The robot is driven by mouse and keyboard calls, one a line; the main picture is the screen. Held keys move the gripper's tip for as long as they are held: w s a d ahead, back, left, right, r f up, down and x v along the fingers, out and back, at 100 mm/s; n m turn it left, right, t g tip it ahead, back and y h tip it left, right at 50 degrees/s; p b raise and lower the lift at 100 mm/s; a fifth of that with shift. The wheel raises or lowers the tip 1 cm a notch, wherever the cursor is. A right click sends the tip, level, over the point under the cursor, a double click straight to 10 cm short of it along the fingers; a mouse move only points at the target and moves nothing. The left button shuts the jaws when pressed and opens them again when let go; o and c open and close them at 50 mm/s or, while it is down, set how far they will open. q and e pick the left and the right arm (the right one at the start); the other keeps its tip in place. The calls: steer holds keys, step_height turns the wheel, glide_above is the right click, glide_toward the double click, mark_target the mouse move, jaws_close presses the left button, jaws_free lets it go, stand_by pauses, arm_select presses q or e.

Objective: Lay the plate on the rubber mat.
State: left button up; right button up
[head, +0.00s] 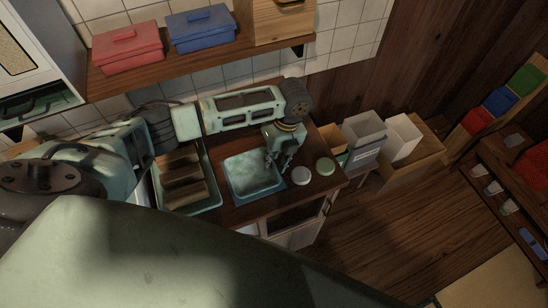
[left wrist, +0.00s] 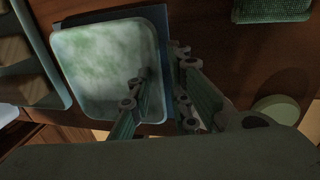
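The plate (head: 250,172) is square with rounded corners, pale green and marbled. It is over the blue rubber mat (head: 279,189) on the wooden counter; I cannot tell whether it rests fully flat. In the left wrist view the plate (left wrist: 100,65) covers most of the mat, and a strip of the mat (left wrist: 166,30) shows along its right and top edges. My left gripper (head: 279,162) is at the plate's right rim. In the wrist view its fingers (left wrist: 158,76) are apart, one over the plate and one beyond the rim. My right gripper is not in view.
A tray with brown blocks (head: 183,180) stands left of the plate. A shelf above holds a red box (head: 127,48) and a blue box (head: 202,28). Bins (head: 363,138) stand at right.

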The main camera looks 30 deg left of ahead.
arm_select(q)
steer(key=shift+r, duration=0.1)
steer(key=r+b, duration=0.1)
steer(key=r, duration=0.3)
steer(key=w+d+r, duration=0.1)
steer(key=r, duration=0.3)
steer(key=r+b, duration=0.1)
steer(key=r, duration=0.2)
steer(key=shift+w+d+r+b, duration=0.3)
steer(key=shift+w+r, duration=0.1)
stand_by(0.6)
